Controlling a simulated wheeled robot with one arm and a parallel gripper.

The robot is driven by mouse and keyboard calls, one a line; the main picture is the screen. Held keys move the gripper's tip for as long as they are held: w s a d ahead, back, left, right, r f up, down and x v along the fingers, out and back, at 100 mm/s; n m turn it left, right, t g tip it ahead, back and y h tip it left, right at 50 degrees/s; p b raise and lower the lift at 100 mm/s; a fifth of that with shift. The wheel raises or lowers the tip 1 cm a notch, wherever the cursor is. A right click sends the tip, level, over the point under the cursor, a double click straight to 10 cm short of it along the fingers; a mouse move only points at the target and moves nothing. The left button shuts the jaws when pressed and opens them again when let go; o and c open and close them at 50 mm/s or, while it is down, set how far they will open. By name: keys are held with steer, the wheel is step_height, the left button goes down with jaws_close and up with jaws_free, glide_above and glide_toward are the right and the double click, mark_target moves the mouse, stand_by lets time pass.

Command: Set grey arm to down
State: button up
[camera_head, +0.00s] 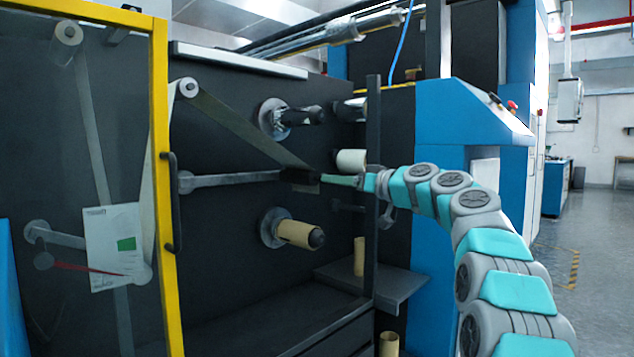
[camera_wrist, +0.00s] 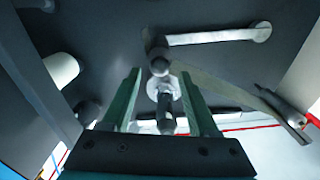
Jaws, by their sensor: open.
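The grey arm (camera_head: 235,179) is a long bar on the dark machine face. It runs nearly level to the right from a round pivot at its left end. In the wrist view the grey arm (camera_wrist: 212,37) crosses the top, with its pivot at the right. Its dark free end lies near the open fingertips, a little beyond them. My gripper (camera_head: 325,178) is at the arm's right end in the head view. In the wrist view my gripper (camera_wrist: 160,78) has its two green fingers apart, with nothing clearly held. Contact with the arm cannot be told.
An upper spindle (camera_head: 290,115) and a lower spindle with a tan core (camera_head: 297,233) stick out above and below the grey arm. A web strip (camera_head: 240,125) slants down towards the arm's end. A white roll (camera_head: 351,161) and dark upright post (camera_head: 372,200) stand close by.

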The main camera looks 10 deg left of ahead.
mark_target(317, 176)
steer(key=p+x, duration=0.3)
steer(key=x, duration=0.3)
steer(key=shift+w+a, duration=0.2)
steer(key=shift+w+a+f+p, duration=0.1)
steer(key=shift+w+a+p, duration=0.25)
steer(key=shift+a, duration=0.15)
jaws_close()
stand_by(1.1)
